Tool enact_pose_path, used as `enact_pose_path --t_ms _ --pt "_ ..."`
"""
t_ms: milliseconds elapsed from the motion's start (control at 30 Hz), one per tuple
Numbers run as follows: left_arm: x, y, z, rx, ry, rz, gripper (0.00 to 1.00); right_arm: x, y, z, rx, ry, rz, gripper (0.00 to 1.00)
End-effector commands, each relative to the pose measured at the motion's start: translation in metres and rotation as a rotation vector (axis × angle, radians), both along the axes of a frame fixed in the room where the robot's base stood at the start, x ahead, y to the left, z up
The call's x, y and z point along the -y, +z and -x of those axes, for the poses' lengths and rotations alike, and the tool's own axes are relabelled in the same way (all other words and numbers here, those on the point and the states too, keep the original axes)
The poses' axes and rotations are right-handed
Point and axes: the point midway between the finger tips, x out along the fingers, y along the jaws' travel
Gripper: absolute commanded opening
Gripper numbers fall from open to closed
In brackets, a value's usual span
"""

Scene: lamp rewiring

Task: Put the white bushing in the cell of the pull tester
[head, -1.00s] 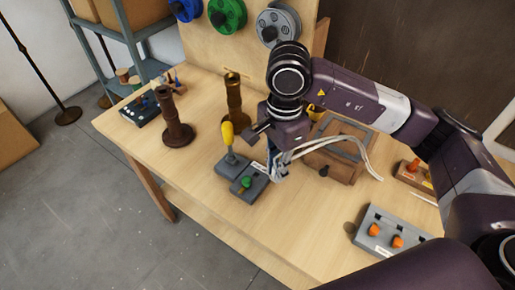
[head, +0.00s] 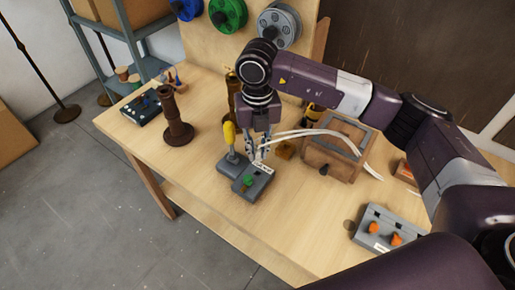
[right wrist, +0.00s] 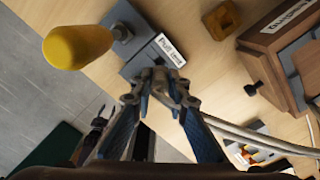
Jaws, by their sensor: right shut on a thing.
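The pull tester (head: 234,163) is a grey unit with a yellow-handled lever, a green knob and a white label. In the right wrist view its label (right wrist: 170,50) shows just beyond my fingertips. My right gripper (head: 261,153) points down close over the tester's back edge. It also shows in the right wrist view (right wrist: 160,84), with its fingers closed together at the tips. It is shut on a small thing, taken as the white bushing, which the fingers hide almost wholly. White cords (head: 310,133) run from near the gripper to the right. My left gripper is out of view.
A brown post (head: 175,124) stands at the left. A grey box with orange knobs (head: 388,232) lies at the front right. The table's front middle is clear.

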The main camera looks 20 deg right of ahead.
Motion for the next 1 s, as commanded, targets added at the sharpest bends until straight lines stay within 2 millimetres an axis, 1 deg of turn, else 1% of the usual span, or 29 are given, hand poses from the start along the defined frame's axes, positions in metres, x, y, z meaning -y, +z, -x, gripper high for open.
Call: enact_pose_path --t_ms 267,733,800,1000 --pt "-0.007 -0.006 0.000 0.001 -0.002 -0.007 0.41 0.000 -0.010 0.000 -0.001 -0.006 0.000 0.00" --pt "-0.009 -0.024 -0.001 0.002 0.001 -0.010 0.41 0.000 -0.047 0.000 -0.001 -0.004 0.000 0.00" --pt "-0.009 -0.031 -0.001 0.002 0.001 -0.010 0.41 0.000 -0.054 0.000 0.000 -0.003 0.000 0.00" --pt "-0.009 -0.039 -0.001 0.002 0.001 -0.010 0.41 0.000 -0.063 0.000 0.000 -0.003 0.000 0.00"
